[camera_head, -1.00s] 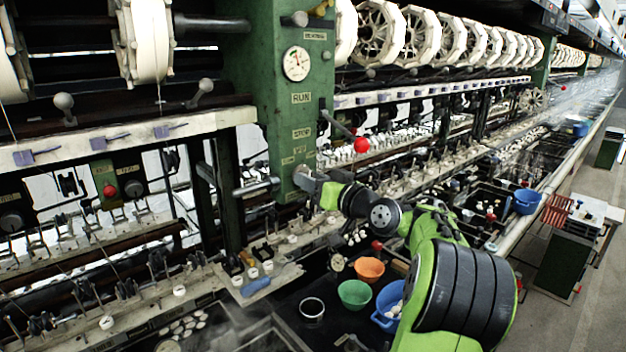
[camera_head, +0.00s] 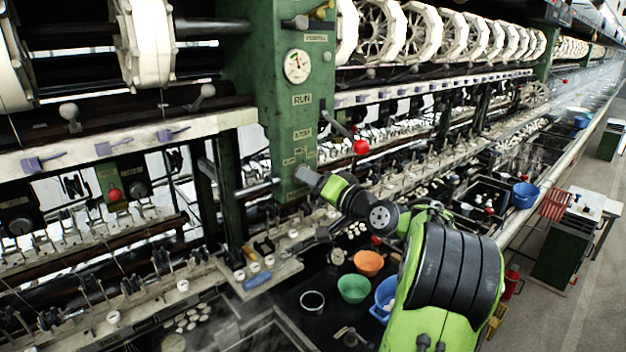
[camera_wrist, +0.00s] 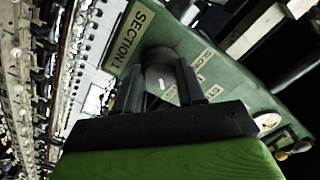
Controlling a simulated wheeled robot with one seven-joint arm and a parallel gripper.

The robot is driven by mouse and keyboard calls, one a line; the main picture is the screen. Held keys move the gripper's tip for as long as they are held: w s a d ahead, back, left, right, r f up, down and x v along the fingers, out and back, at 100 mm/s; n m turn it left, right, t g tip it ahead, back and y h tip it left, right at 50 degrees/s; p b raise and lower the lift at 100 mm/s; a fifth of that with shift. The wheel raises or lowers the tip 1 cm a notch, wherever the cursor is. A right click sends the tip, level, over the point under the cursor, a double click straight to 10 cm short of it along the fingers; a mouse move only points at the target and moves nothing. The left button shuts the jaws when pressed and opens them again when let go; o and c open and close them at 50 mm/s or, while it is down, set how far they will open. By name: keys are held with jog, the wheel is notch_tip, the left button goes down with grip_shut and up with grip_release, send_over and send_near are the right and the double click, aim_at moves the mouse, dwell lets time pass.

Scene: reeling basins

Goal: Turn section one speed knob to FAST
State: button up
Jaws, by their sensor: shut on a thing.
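The section one speed knob (camera_wrist: 160,68) is a dark round knob with a short white mark, on a green panel under a "SECTION 1" label (camera_wrist: 129,38) in the wrist view. My gripper (camera_wrist: 162,84) has one finger on each side of the knob and is shut on it. In the head view my gripper (camera_head: 308,177) is at the lower part of the green post (camera_head: 285,120), and the knob is mostly hidden there. Small labels sit beside the knob; one seems to read "SLOW" (camera_wrist: 201,60). I cannot tell which setting the mark points to.
A lever with a red ball (camera_head: 360,147) sticks out just above my arm, close to it. A round gauge (camera_head: 297,66) is higher on the post. Green (camera_head: 353,289), orange (camera_head: 368,263) and blue (camera_head: 386,297) bowls stand below. Open aisle floor lies at the right.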

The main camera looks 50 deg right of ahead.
dwell(0.3)
jog(key=o, duration=1.1)
jog(key=shift+c, duration=0.2)
jog(key=shift+s, duration=0.1)
jog(key=s+a+b, duration=0.1)
jog(key=s+b, duration=0.2)
jog(key=s, duration=1.2)
jog(key=shift+s+a, duration=0.3)
jog(key=shift+a, duration=0.05)
jog(key=shift+w, duration=0.1)
